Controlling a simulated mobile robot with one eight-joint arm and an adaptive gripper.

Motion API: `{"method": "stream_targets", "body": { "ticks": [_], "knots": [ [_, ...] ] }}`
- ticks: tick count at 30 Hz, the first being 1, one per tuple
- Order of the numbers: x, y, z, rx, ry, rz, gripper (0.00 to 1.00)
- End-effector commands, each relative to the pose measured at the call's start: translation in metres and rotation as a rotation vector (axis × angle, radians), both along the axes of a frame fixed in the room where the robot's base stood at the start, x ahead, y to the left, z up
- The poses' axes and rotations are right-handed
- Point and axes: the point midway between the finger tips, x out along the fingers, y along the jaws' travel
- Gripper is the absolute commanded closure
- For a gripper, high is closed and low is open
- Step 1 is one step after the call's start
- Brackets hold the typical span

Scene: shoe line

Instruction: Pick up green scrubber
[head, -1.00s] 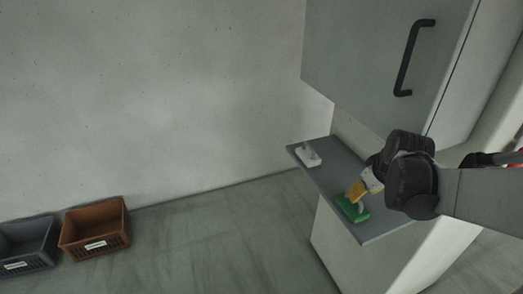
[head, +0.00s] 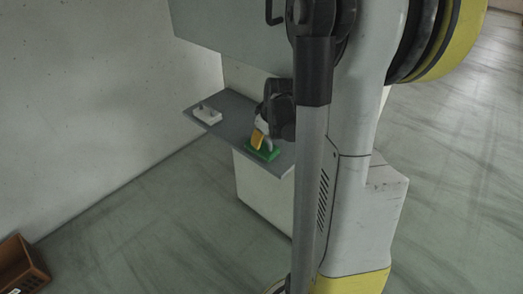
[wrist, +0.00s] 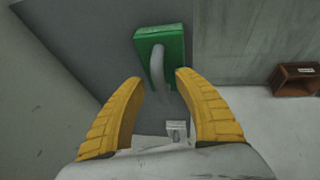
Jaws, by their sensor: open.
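The green scrubber (head: 262,151) lies on the grey shelf (head: 236,107), near its front end. It has a green base and a pale curved handle. It also shows in the wrist view (wrist: 174,42), with the handle (wrist: 157,67) pointing toward my fingers. My gripper (head: 259,140) is just above the scrubber in the head view. In the wrist view its two yellow fingers (wrist: 160,80) are spread, with the handle's near end between or just beyond their tips. I cannot tell whether they touch it.
A white object (head: 207,115) sits at the shelf's far left end. A grey cabinet hangs above the shelf. A brown crate (head: 20,268) stands on the floor at lower left. Open floor lies left of the shelf.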

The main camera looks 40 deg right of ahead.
Motion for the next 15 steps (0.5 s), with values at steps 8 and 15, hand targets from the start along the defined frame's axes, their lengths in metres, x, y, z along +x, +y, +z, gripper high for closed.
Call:
{"method": "stream_targets", "body": {
  "ticks": [8, 15],
  "knots": [
    [0.0004, 0.0001, -0.0002, 0.0, 0.0, 0.0, 0.75],
    [0.0004, 0.0002, -0.0002, 0.0, 0.0, 0.0, 1.0]
  ]
}}
